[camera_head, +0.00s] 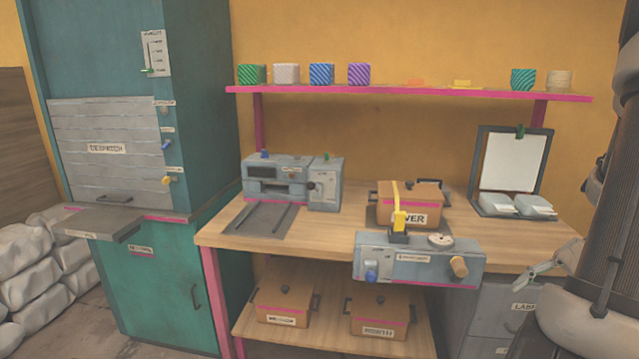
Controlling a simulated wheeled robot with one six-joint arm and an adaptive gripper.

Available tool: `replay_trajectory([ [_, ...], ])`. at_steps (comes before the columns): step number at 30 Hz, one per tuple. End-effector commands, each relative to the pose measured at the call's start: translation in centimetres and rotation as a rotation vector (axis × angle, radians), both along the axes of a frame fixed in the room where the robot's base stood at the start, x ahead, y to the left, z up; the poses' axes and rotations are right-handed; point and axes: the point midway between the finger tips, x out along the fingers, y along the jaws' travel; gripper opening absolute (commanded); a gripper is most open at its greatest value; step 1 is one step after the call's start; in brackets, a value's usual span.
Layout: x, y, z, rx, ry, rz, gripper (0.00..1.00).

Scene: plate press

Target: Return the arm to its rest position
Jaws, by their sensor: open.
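My gripper (535,265) shows as small light-grey fingers at the right, in front of the grey label cabinet. It is open, with nothing seen between its fingers. It is apart from the bench things. Part of the arm is cut off by the picture edge.
A wooden bench (225,235) carries a grey press machine (325,185), a lidded orange box (405,205), a gauge unit (420,262) at the front and a clipboard stand (512,160). A pink shelf (400,93) holds several colourful pots. A teal despatch cabinet (160,290) stands left.

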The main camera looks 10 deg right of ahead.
Motion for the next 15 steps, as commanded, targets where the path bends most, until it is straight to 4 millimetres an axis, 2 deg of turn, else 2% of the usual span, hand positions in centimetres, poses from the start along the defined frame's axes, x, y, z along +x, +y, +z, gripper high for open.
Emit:
replay_trajectory([
  [4, -1.8, 2.1, 3.5, -0.164, 0.085, 0.095, 0.49],
  [8, -3.0, 3.9, 6.9, -0.354, 0.100, 0.200, 0.49],
  [15, -4.2, 7.6, 13.0, -0.686, -0.073, 0.443, 0.49],
])
